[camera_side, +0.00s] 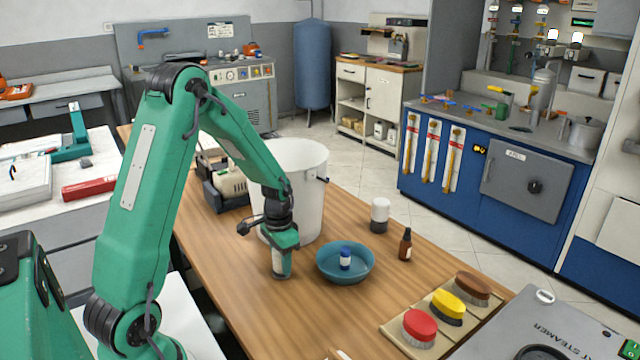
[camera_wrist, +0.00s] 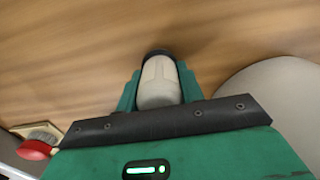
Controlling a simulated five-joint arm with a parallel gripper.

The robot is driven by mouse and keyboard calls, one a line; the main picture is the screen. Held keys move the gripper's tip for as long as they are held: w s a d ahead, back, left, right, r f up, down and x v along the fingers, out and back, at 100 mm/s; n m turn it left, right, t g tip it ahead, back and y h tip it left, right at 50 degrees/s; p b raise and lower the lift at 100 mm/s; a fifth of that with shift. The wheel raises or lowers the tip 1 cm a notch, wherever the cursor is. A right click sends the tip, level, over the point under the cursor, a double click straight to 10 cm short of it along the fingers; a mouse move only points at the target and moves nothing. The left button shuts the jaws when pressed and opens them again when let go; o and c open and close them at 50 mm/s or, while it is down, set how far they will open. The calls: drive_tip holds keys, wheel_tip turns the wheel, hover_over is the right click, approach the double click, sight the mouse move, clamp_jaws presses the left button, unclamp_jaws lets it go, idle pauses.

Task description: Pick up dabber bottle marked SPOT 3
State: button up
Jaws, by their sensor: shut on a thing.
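My gripper (camera_side: 283,255) points down over the wooden table, just left of the blue bowl. It is shut on a whitish dabber bottle (camera_side: 281,268) with a dark lower end, at or very near the tabletop. In the wrist view my gripper (camera_wrist: 158,88) has a green finger on each side of the dabber bottle (camera_wrist: 158,82), whose dark end points away from me. A similar white bottle with a dark base (camera_side: 380,214) stands upright beyond the bowl. I cannot read any SPOT marking on either bottle.
The blue bowl (camera_side: 325,274) holds a small blue-and-white bottle (camera_side: 345,259). A brown bottle (camera_side: 405,244) stands to its right. A tall white bucket (camera_side: 307,165) is close behind my gripper. Several brushes lie on a board (camera_side: 400,333) at the front right. Bare wood (camera_side: 225,270) lies left of my gripper.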

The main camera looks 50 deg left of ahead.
drive_tip(key=shift+r, duration=0.1)
drive_tip(key=shift+r, duration=0.65)
drive_tip(key=r, duration=0.3)
drive_tip(key=shift+d+r, duration=0.1)
drive_tip(key=shift+d, duration=0.25)
drive_tip(key=s+d+r, duration=0.1)
drive_tip(key=d+r, duration=0.5)
drive_tip(key=d, duration=0.5)
drive_tip(key=shift+r, duration=0.2)
